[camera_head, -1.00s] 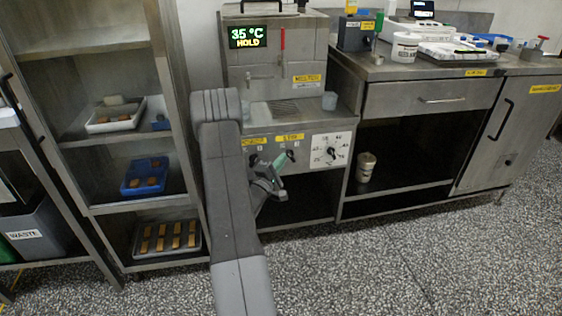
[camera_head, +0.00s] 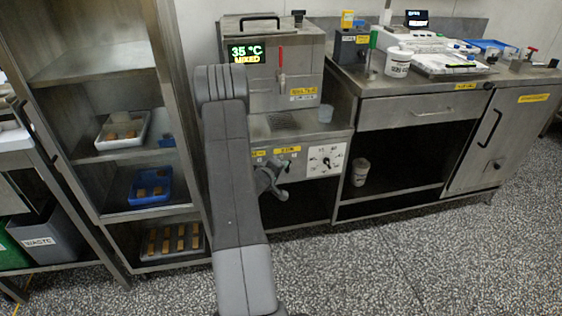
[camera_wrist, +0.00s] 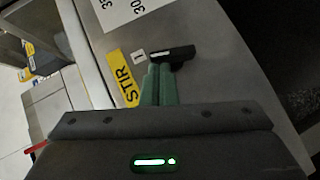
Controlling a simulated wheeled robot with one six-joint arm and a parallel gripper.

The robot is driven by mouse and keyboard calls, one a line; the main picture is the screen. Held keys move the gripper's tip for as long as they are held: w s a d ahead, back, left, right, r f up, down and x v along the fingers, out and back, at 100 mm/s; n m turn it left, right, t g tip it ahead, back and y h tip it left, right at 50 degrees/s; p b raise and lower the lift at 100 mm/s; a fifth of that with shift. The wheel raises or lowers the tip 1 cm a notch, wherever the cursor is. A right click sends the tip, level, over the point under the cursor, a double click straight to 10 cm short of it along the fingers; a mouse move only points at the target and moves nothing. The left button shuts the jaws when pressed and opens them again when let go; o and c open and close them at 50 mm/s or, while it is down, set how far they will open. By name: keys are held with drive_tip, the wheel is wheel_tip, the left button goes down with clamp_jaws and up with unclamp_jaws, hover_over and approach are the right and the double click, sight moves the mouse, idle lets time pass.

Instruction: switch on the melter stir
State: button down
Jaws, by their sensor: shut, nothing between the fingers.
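The melter (camera_head: 310,80) is a steel cabinet with a display (camera_head: 248,54) that reads 35 °C MIXED. Its front panel carries yellow labels and a white dial plate. In the wrist view the yellow STIR label (camera_wrist: 123,78) lies beside a black lever switch (camera_wrist: 177,53) with a small white mark next to it. My gripper (camera_wrist: 158,70) has its green fingers together, with nothing between them. Their tips are right at the lever's near end; I cannot tell whether they touch it. In the head view my arm hides part of the panel and the fingers are hard to make out.
A white temperature dial (camera_head: 326,160) sits right of the switches. A shelf rack (camera_head: 95,70) with trays stands close on the left. A counter with a drawer (camera_head: 425,112) adjoins on the right. The floor in front is clear.

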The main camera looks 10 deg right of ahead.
drive_tip(key=shift+d+y, duration=0.1)
drive_tip(key=shift+y, duration=0.2)
drive_tip(key=shift+r, duration=0.15)
drive_tip(key=shift+r+p, duration=0.75)
drive_tip(key=shift+p, duration=0.1)
